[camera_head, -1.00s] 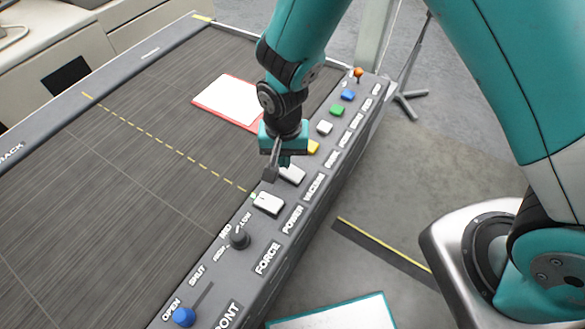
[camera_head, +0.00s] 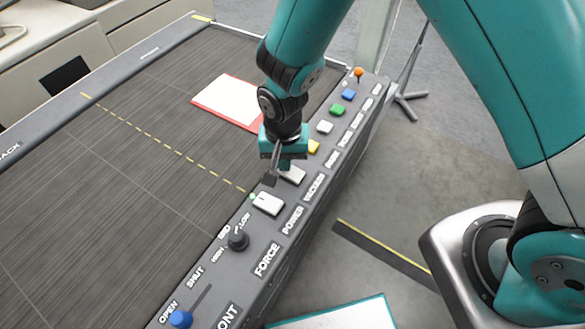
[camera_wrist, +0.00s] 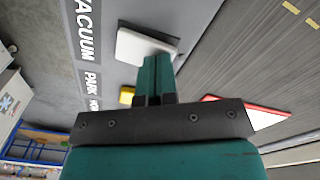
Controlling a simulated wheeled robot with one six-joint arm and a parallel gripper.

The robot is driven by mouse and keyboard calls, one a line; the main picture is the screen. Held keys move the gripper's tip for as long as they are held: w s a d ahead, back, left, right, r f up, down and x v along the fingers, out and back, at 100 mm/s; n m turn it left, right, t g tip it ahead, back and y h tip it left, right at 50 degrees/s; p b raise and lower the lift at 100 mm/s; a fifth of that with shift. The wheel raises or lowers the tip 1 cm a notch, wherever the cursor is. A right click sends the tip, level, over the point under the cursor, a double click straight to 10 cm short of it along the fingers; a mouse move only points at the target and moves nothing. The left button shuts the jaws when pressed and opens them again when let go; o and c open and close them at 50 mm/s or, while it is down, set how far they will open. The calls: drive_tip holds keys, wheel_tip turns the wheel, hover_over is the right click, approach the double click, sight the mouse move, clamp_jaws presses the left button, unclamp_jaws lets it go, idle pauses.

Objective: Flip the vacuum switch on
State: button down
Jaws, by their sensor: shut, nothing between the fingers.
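The vacuum switch (camera_head: 293,175) is a white rocker on the grey control panel, beside the VACUUM label (camera_head: 314,187). My gripper (camera_head: 285,165) is shut and empty, pointing down at this switch and covering part of it in the head view. In the wrist view the closed teal fingers (camera_wrist: 154,75) overlap the near edge of the white vacuum switch (camera_wrist: 143,46). I cannot tell whether they touch it. Any lamp by this switch is hidden, and its on or off position is not clear.
The white power switch (camera_head: 268,204) sits just nearer, with a green lamp (camera_head: 252,196) beside it. Yellow (camera_head: 313,147), white, green and blue buttons follow farther along. A force knob (camera_head: 238,239) and blue slider knob (camera_head: 180,319) are nearer. A red-edged white panel (camera_head: 228,101) lies on the bed.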

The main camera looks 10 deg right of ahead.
drive_tip(key=shift+f, duration=0.25)
drive_tip(key=shift+r+p, duration=2.6)
drive_tip(key=shift+r, duration=0.95)
drive_tip(key=shift+r, duration=0.15)
wheel_tip(320, 180, up, 7)
drive_tip(key=n+y+b, duration=0.1)
drive_tip(key=n+b, duration=0.1)
drive_tip(key=b, duration=0.1)
hover_over(293, 173)
drive_tip(key=s+d+r+n+y+b, duration=0.2)
drive_tip(key=s+r+n, duration=0.1)
drive_tip(key=s+r, duration=0.15)
drive_tip(key=s+d+r+n+y+b, duration=0.1)
drive_tip(key=s+d+r+n+b, duration=0.2)
drive_tip(key=s, duration=0.6)
wheel_tip(293, 173, up, 3)
drive_tip(key=shift+s+d+n, duration=0.3)
drive_tip(key=shift+s+n, duration=0.1)
drive_tip(key=shift+n, duration=0.7)
